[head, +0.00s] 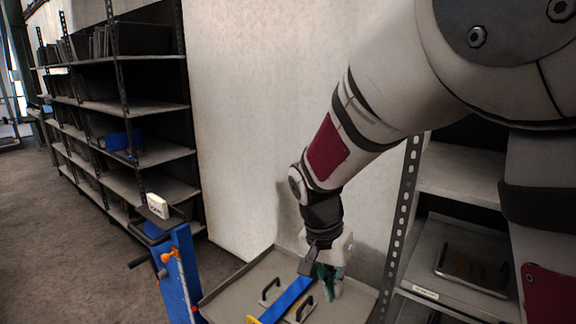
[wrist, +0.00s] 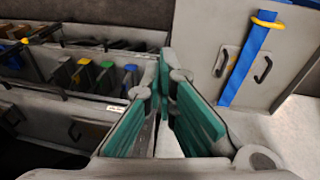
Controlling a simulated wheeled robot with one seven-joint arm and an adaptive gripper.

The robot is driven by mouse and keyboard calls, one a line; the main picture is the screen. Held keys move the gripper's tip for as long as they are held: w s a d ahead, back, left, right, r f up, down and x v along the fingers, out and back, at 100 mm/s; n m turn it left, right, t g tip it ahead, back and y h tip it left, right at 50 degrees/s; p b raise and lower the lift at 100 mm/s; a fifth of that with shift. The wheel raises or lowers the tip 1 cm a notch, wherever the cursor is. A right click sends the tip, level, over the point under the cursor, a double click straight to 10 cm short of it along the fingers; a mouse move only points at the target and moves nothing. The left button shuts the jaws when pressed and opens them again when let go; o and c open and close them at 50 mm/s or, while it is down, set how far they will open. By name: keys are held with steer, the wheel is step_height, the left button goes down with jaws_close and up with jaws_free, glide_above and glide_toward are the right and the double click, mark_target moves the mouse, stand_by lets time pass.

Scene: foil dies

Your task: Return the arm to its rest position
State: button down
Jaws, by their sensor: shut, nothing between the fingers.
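My gripper (head: 329,286) hangs at the end of my extended arm, above the right part of a grey panel with a raised rim (head: 245,285) in the head view. In the wrist view its green-padded fingers (wrist: 167,75) come together at the tips, with nothing between them. A blue strip (head: 287,300) lies across the panel just left of my gripper in the head view. In the wrist view the strip (wrist: 243,68) is at the right, apart from the fingers.
Two dark handles (head: 270,291) flank the strip. A blue stand (head: 179,270) with a white box (head: 157,206) is at left. Shelving (head: 425,245) stands close right of my arm; a tablet-like tray (head: 472,266) lies on it. Bins with coloured tabs (wrist: 83,72) show in the wrist view.

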steer(key=s+d+r+n+t, duration=0.1)
steer(key=s+d+r+n, duration=0.1)
steer(key=s, duration=0.4)
steer(key=s+d+r+n+t+y, duration=0.1)
steer(key=s+d+r+n+t, duration=0.1)
steer(key=s+d+r, duration=0.2)
steer(key=s+d+r+n+t+y, duration=0.1)
steer(key=s+d+r+n, duration=0.1)
steer(key=s+d+r, duration=0.2)
steer(key=shift+s+r+t, duration=0.4)
steer(key=shift+s+r, duration=1.4)
steer(key=shift+s, duration=0.95)
steer(key=shift+d, duration=0.1)
